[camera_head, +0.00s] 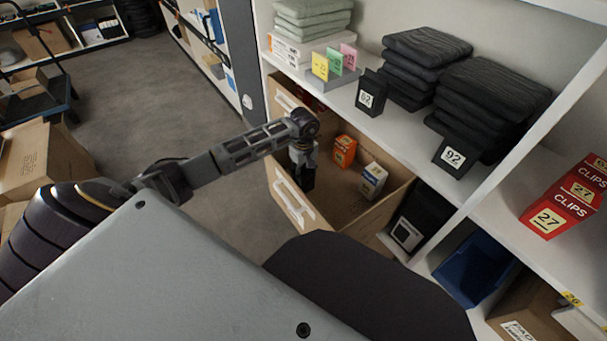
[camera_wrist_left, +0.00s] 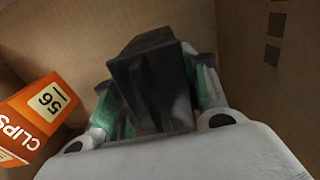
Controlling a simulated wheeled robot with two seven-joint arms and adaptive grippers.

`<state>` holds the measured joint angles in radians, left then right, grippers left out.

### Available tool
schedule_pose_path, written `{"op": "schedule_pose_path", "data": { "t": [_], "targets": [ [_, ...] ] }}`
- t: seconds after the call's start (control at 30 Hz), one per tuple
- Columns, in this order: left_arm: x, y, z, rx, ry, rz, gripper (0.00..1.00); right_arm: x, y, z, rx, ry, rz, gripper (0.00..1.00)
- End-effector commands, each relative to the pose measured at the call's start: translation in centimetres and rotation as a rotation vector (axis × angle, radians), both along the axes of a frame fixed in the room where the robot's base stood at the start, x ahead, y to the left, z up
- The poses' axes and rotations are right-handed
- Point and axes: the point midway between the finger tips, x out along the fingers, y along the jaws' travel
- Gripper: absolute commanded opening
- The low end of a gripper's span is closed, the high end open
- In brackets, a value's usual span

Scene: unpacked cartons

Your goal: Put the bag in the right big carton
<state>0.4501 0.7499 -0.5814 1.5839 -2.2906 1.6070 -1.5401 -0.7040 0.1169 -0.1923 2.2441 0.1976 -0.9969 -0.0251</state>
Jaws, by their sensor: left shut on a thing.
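My left gripper (camera_head: 303,160) reaches down inside the open big carton (camera_head: 348,217) on the right. It is shut on a dark bag (camera_head: 303,180), which hangs at the carton's left inside part. In the left wrist view the black bag (camera_wrist_left: 155,80) sits between the green-padded fingers (camera_wrist_left: 165,95), with brown carton walls around it. I cannot tell whether the bag touches the carton floor. My right gripper is not in view.
Another carton (camera_head: 45,160) stands at the far left. The grey floor (camera_head: 130,85) between is clear.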

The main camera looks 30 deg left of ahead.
Motion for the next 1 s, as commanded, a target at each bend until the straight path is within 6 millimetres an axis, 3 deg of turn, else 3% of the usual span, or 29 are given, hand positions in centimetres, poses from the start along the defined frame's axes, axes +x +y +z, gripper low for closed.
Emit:
{"op": "schedule_pose_path", "data": {
  "t": [0.53,0.57,0.7,1.0],
  "targets": [
    [0.04,0.03,-0.52,0.001,-0.001,0.0,0.14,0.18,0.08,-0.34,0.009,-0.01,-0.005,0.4],
    [0.03,0.02,-0.53,0.0,-0.001,0.0,0.47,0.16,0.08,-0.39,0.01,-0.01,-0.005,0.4],
    [0.03,0.01,-0.5,0.0,-0.001,0.0,0.65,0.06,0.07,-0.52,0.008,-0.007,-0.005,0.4],
    [0.02,-0.01,-0.5,0.0,-0.001,0.0,0.66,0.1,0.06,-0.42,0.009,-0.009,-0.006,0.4]
  ]
}}
